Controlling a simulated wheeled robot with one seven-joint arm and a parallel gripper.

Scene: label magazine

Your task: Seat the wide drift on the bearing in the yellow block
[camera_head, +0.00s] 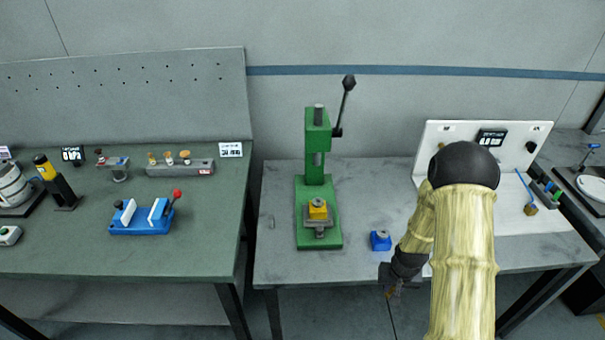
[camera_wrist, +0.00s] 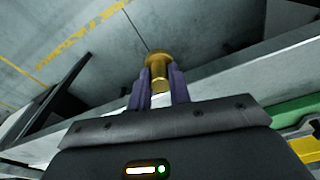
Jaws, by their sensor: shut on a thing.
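My gripper (camera_wrist: 158,92) is shut on a brass drift (camera_wrist: 157,62) with a broad round flange and a narrower body, held between the two fingers. In the head view my gripper (camera_head: 391,286) hangs in front of the table's front edge, to the right of and nearer than the press; the drift is hard to make out there. The yellow block (camera_head: 318,210) sits on the base of the green press, under its ram. A small grey round part, perhaps the bearing (camera_head: 318,201), shows on top of the block. The drift is well apart from the block.
The green arbor press (camera_head: 318,130) stands with its lever raised at the right. A blue block (camera_head: 380,242) lies on the grey table (camera_head: 283,265) between press and arm. A white board (camera_head: 437,145) stands at the back right.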

